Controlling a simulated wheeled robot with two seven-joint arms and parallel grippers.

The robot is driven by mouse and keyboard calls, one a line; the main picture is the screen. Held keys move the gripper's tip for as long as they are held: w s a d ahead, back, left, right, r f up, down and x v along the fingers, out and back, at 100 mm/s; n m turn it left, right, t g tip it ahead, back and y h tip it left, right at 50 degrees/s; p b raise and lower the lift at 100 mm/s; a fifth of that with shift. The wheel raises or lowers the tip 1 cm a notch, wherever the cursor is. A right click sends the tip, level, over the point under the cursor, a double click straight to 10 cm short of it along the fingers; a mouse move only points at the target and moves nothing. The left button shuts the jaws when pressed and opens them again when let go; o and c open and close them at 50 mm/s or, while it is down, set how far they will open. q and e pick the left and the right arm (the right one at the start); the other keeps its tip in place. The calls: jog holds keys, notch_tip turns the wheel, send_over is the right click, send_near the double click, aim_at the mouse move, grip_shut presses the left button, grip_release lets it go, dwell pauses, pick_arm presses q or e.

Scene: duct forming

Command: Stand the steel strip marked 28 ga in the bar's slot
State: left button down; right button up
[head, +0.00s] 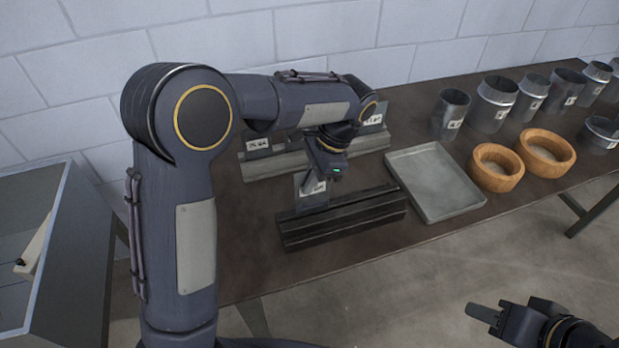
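A small grey steel strip (312,195) with a pale label stands upright at the left part of the dark slotted bar (345,222). Its mark is too small to read. Its lower edge meets the bar's top; I cannot tell how deep it sits in the slot. My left gripper (309,184) points down at the strip's upper part and appears shut on it, with its fingers partly covering the strip. My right gripper (484,313) is low at the right, away from the table and empty; its finger gap cannot be made out.
Behind the bar, a grey rack (275,168) holds labelled strips (258,145), partly hidden by my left arm. A shallow metal tray (436,182) lies to the right. A grey bin (60,240) is left.

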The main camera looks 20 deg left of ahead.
pick_arm(q)
jog(key=shift+f+b, duration=0.55)
jog(key=shift+f, duration=0.75)
jog(key=c, duration=2.1)
grip_release()
jog(key=o, duration=0.5)
jog(key=v, duration=0.7)
jog(key=shift+w+d+r, duration=0.15)
jog(key=shift+d+r, duration=0.05)
jog(key=shift+r, duration=0.15)
